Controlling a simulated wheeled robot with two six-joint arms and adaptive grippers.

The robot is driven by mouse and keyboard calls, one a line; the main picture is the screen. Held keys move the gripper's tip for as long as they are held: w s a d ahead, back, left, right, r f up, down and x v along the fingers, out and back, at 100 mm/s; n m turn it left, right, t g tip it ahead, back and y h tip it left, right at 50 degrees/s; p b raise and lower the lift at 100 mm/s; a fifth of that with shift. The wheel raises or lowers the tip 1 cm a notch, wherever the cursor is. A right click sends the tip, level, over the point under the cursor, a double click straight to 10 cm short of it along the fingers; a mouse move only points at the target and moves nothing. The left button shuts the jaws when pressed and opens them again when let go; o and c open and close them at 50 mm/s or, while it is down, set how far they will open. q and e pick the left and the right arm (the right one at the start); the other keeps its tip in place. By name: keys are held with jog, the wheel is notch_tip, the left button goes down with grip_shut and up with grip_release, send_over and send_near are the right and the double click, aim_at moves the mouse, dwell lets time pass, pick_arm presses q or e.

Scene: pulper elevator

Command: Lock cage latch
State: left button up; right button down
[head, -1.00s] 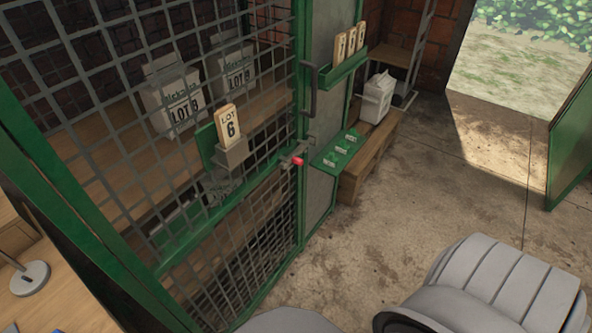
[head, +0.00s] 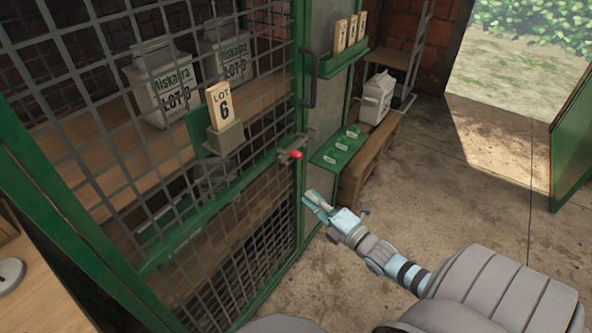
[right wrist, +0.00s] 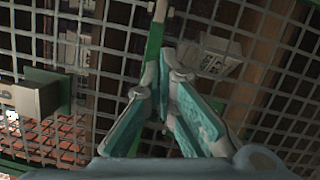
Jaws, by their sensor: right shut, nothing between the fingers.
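The cage latch (head: 290,154) is a small grey bolt with a red knob (head: 296,155), at the meeting edge of the green-framed mesh cage door (head: 250,290) and the grey panel. The door appears closed against its post. My right gripper (head: 312,200) is shut and empty, below and slightly right of the latch and apart from it. In the right wrist view its teal fingers (right wrist: 168,85) come together in front of the mesh and a green bar. I cannot clearly make out the red knob in that view. My left gripper is out of view.
A LOT 6 card (head: 222,105) stands in a holder on the cage mesh. Milk-carton-like bags (head: 165,90) sit on the shelf inside. A green tag shelf (head: 340,148) juts out right of the latch. A wooden bench (head: 372,160) stands beyond. Open concrete floor lies to the right.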

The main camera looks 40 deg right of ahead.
jog(key=b, duration=0.8)
send_near(286, 159)
jog(key=w+a, duration=0.4)
jog(key=shift+w+d+r+p, duration=0.1)
jog(key=shift+w+d+p, duration=0.15)
jog(key=shift+d, duration=0.35)
jog(key=shift+w+d+r+p, duration=0.1)
jog(key=shift+w+d+p, duration=0.15)
jog(key=shift+d, duration=0.75)
jog(key=shift+w+d, duration=0.1)
jog(key=shift+d, duration=0.1)
